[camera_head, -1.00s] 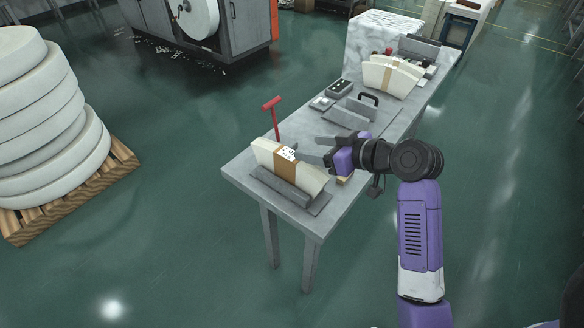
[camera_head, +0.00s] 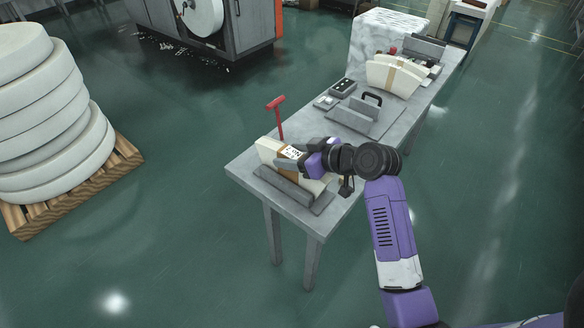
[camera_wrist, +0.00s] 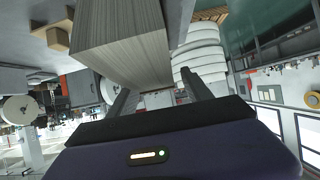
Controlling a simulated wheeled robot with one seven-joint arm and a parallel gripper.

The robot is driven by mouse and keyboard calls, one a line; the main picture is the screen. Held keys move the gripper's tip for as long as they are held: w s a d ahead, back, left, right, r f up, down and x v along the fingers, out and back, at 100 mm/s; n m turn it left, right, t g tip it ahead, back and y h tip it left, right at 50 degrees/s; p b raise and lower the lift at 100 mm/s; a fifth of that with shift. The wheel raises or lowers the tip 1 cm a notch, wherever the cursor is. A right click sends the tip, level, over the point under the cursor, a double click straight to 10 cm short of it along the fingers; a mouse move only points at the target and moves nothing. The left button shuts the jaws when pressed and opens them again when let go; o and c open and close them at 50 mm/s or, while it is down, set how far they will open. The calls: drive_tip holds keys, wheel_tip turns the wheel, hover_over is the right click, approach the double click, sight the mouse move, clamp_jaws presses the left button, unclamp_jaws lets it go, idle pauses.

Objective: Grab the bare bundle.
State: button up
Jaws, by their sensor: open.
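A cream paper bundle (camera_head: 268,150) stands in a grey cradle (camera_head: 285,188) at the near end of the table, with a brown band and a white label on it. My gripper (camera_head: 300,158) is open at the right part of this bundle, close to the label. In the wrist view a stack of pale sheet edges (camera_wrist: 115,40) fills the upper middle, in front of and partly between my open fingers (camera_wrist: 155,85); contact cannot be told. A second bundle (camera_head: 392,76) with a tan band stands at the far end. No bundle clearly shows as bandless.
The grey table (camera_head: 240,170) also holds a red T-shaped post (camera_head: 278,115), a small dark box (camera_head: 342,87) and a grey fixture with a black handle (camera_head: 372,98). White rolls on a pallet (camera_head: 125,155) stand at left. The floor between is clear.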

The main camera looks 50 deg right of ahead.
clamp_jaws()
drive_tip(key=shift+r, duration=0.1)
idle(1.2)
